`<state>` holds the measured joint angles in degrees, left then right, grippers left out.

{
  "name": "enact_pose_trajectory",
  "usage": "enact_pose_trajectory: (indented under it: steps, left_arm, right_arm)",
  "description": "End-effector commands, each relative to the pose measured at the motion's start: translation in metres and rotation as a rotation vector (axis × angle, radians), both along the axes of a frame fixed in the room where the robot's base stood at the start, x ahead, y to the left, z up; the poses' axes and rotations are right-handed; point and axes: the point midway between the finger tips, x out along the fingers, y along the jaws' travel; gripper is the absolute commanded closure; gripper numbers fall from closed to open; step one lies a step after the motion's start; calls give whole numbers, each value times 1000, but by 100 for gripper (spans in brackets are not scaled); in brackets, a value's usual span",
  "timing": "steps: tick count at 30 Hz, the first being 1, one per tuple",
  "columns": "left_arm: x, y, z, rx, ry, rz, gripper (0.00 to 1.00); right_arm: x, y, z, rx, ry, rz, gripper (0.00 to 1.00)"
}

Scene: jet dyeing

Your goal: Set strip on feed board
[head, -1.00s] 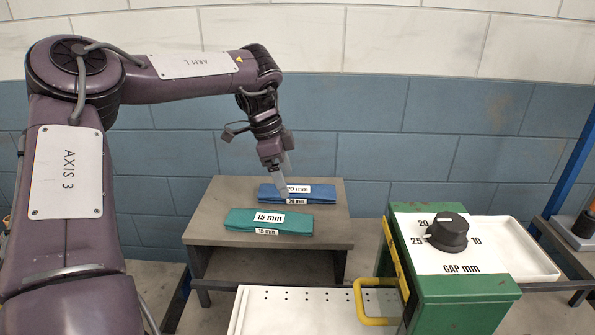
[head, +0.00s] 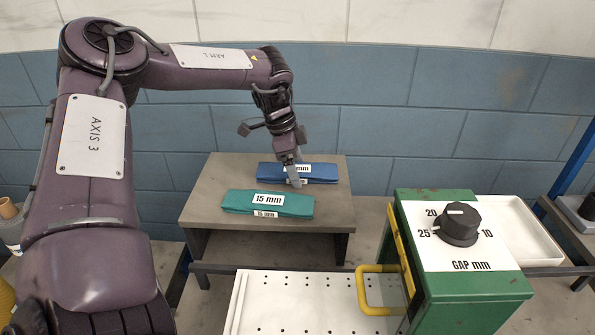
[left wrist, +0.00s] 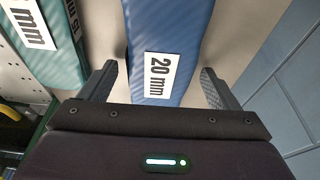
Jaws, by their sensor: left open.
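A blue strip (head: 322,172) labelled 20 mm lies at the back of the grey-brown stand. A teal strip (head: 232,202) labelled 15 mm lies in front of it. My left gripper (head: 295,184) is at the blue strip, pointing down. In the left wrist view the open fingers (left wrist: 160,88) stand on either side of the blue strip (left wrist: 172,30), with gaps between them and it. The teal strip (left wrist: 45,50) shows at the left there. The white perforated board (head: 300,300) lies at the front, beside the green unit. My right gripper is not in view.
The green unit (head: 470,290) carries a black knob (head: 457,225) on a GAP mm dial and a yellow handle (head: 362,290). A white tray (head: 525,235) sits behind it. The stand (head: 200,205) has bare room around the strips. A tiled wall rises behind.

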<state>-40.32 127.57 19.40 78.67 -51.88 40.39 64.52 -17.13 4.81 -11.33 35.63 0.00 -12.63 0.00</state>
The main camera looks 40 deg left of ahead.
Motion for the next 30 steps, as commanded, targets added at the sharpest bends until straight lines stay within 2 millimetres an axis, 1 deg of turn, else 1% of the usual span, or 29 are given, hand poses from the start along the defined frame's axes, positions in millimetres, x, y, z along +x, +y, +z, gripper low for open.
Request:
enact_pose_trajectory:
  steps: [5,6,15,18,26,30]
  left_arm:
    - [0,0,0,0,-1,0,16]
    - [0,0,0,0,-1,0,19]
    - [0,0,0,1,-1,0,58]
    - [1,0,1,0,-2,1,69]
    - [1,0,2,1,-2,0,69]
    - [2,0,12,2,-5,-1,69]
  right_arm:
    - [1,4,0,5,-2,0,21]
    - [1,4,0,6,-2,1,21]
    - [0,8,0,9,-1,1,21]
    - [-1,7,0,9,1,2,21]
    - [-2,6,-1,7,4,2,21]
    - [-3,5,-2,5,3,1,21]
